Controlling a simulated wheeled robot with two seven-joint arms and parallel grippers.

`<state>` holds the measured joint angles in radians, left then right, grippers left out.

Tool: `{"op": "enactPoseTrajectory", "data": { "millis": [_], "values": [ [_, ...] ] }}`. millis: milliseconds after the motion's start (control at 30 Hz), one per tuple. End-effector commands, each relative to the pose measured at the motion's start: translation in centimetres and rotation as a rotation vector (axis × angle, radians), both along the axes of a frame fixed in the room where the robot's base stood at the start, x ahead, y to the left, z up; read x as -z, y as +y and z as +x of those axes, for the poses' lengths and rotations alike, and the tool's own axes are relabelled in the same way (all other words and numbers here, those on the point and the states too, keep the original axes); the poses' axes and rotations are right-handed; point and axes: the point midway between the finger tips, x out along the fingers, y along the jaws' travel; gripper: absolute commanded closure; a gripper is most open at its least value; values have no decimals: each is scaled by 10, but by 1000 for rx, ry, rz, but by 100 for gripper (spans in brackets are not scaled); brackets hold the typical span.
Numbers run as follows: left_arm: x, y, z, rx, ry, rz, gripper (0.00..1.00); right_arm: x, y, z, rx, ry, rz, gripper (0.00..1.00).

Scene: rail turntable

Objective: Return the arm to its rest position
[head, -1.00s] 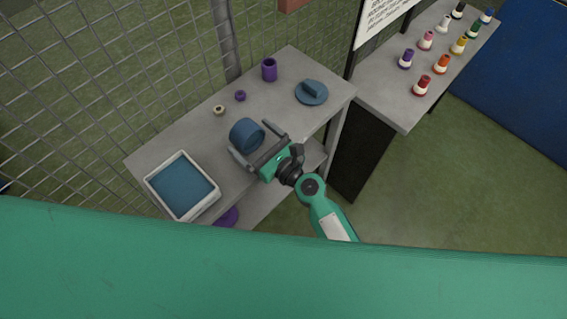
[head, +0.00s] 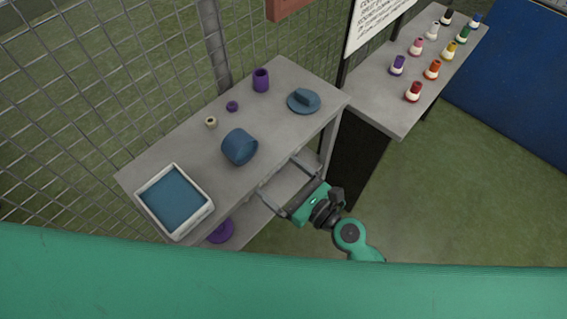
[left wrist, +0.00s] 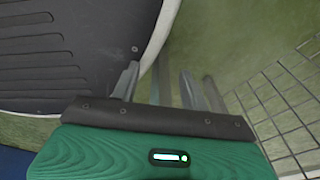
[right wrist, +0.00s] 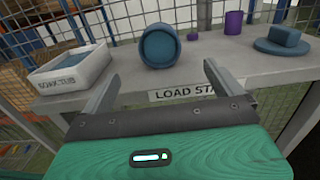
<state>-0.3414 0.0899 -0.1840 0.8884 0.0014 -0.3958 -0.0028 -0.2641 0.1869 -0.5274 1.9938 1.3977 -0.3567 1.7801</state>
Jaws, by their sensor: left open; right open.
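My right gripper (head: 278,176) is open and empty, just off the front edge of the grey table (head: 180,148). In the right wrist view its fingers (right wrist: 160,78) point at the table, with nothing between them. A blue round hollow part (head: 240,147) lies on the table, apart from the gripper. It also shows in the right wrist view (right wrist: 160,46), behind and above the fingertips. My left gripper (left wrist: 162,85) shows only in the left wrist view. It is open and empty, over the floor beside a dark ribbed surface.
The table also holds a white tray (head: 207,213) with blue inside, a purple cup (head: 261,80), a small purple piece (head: 232,106), a cream ring (head: 211,122) and a blue lid (head: 303,101). Several coloured bottles stand on the right table (head: 372,104). Wire mesh (head: 100,80) runs behind.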

Motion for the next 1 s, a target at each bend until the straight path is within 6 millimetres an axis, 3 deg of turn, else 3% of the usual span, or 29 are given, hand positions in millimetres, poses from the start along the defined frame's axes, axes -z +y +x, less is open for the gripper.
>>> {"op": "enactPoseTrajectory", "data": {
  "millis": [267, 367, 467, 667, 800, 867, 1000],
  "values": [
    [0, 0, 0, 0, 0, 0, 55, 2, 0, 1, 2, -2, -8, 3],
    [-2, 0, -1, 0, 0, 0, 55, 22, -4, 5, 18, -24, -84, 3],
    [-4, 1, -3, 1, 1, 0, 55, 70, -16, 12, 44, -77, -268, 3],
    [-9, 4, -14, 2, 7, 3, 55, 211, -66, 6, -7, -240, -836, 3],
    [-10, 6, -28, 3, 18, 3, 55, 303, -113, -25, -168, -356, -1218, 3],
    [-11, 5, -33, 3, 23, 3, 55, 339, -134, -45, -272, -408, -1367, 3],
    [-13, 4, -45, 4, 30, 0, 55, 412, -185, -106, -585, -541, -1654, 3]
  ]
}}
